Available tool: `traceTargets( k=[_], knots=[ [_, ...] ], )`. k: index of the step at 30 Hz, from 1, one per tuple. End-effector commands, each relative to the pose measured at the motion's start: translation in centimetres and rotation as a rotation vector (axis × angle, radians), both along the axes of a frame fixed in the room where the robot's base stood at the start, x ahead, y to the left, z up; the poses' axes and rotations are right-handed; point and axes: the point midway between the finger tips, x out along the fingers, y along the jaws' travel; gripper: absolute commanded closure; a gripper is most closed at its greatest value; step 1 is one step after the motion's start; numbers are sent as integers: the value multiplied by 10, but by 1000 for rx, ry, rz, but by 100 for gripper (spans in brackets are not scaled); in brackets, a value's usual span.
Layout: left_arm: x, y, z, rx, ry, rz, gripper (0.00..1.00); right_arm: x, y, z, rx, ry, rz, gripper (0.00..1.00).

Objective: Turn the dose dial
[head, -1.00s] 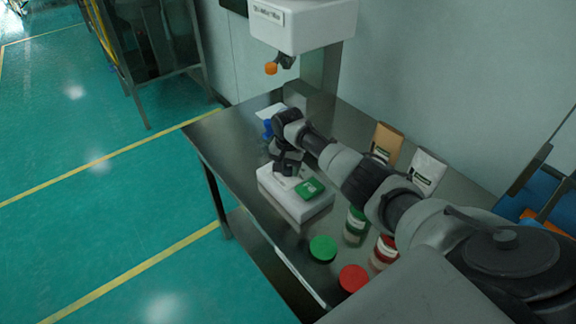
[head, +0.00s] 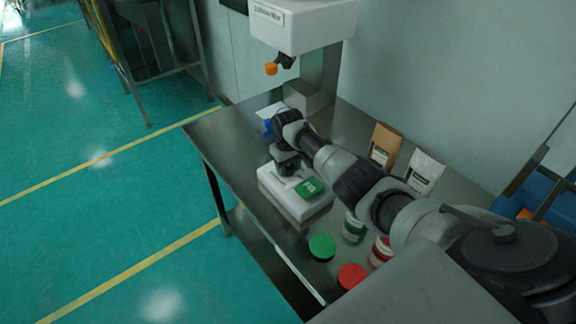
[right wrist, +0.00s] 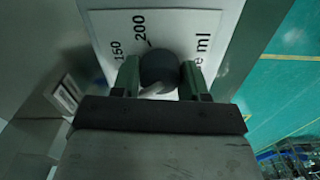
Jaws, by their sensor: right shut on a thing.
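The dose dial (right wrist: 159,68) is a dark grey round knob with a pale pointer, in the right wrist view. It stands on a white panel (right wrist: 112,28) with black marks "150", "200" and "ml". My right gripper (right wrist: 160,80) is shut on the dial, one finger on each side. The pointer's exact reading is hard to tell. In the head view my right gripper (head: 287,163) is at the white box (head: 285,202) on the steel table, and hides the dial. My left gripper is not in view.
A white machine (head: 303,25) with an orange knob (head: 271,69) overhangs the table's back.

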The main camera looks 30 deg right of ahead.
Motion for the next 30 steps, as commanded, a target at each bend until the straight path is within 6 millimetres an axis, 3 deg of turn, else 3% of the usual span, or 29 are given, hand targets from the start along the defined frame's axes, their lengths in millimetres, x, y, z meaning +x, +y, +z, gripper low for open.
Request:
traceTargets(
  k=[15, 30],
  knots=[
    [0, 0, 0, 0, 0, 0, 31, 0, 0, 0, 1, -1, 394, 80],
    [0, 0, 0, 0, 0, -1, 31, 0, 0, 0, 1, -1, 506, 80]
  ],
)
